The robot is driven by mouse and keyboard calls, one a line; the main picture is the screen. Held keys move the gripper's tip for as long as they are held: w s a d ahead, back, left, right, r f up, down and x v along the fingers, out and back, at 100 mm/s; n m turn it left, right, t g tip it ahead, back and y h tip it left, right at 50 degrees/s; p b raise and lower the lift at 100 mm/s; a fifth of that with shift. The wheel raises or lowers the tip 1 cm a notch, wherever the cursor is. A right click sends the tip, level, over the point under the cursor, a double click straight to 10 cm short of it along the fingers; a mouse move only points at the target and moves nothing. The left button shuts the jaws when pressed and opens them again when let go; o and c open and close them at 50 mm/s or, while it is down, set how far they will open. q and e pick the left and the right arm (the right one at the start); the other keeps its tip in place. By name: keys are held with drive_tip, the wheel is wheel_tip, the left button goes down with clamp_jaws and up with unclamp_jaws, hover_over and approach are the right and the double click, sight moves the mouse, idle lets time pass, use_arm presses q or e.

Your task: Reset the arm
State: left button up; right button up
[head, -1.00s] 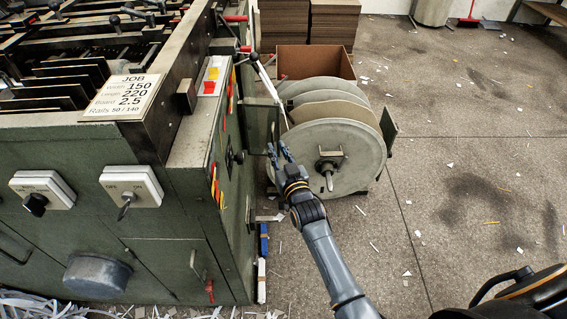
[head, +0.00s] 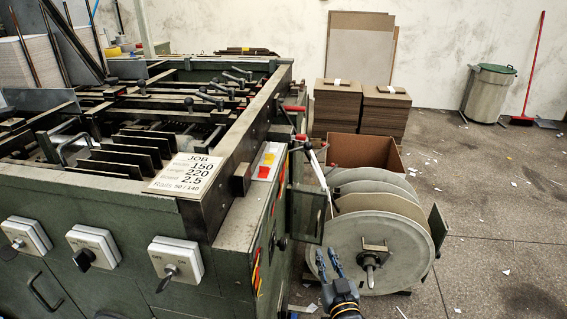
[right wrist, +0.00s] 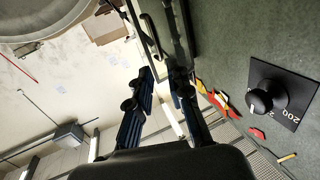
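My right gripper (head: 327,262) is in front of the left side of the grey reel (head: 345,248) in the head view, near the corner of the green machine (head: 120,210). Its two dark fingers stand apart with nothing between them. In the right wrist view the open right gripper (right wrist: 163,80) shows against the room and machine side. A black dial knob (right wrist: 267,98) on the green panel is to its right, apart from the fingers. My left gripper is out of view.
A small green door (head: 306,213) sticks out between machine and reel. A brown box (head: 365,151) stands behind the reel. Board stacks (head: 337,105), a bin (head: 491,95) and a red broom (head: 533,70) are at the back. The floor at right is mostly clear.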

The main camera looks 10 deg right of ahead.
drive_tip(key=s+f+n+g, duration=0.1)
drive_tip(key=s+f+g, duration=0.5)
drive_tip(key=s+f, duration=0.65)
drive_tip(key=s+f+n+g, duration=0.1)
drive_tip(key=s+f+g, duration=0.65)
drive_tip(key=f, duration=0.75)
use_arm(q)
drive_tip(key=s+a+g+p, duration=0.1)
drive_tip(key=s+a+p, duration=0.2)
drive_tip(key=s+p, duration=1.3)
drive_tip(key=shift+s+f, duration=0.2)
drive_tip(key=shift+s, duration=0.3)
use_arm(e)
drive_tip(key=s+d+f+g, duration=0.1)
drive_tip(key=s, duration=0.9)
drive_tip(key=s+d+f+g, duration=0.1)
drive_tip(key=s+d+f, duration=0.1)
drive_tip(key=s, duration=0.8)
drive_tip(key=s+d+f+g, duration=0.1)
drive_tip(key=s+d+f, duration=0.1)
drive_tip(key=s, duration=0.8)
drive_tip(key=shift+f, duration=0.25)
drive_tip(key=shift+g, duration=0.25)
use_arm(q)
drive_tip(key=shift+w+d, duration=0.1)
use_arm(e)
drive_tip(key=shift+w, duration=0.1)
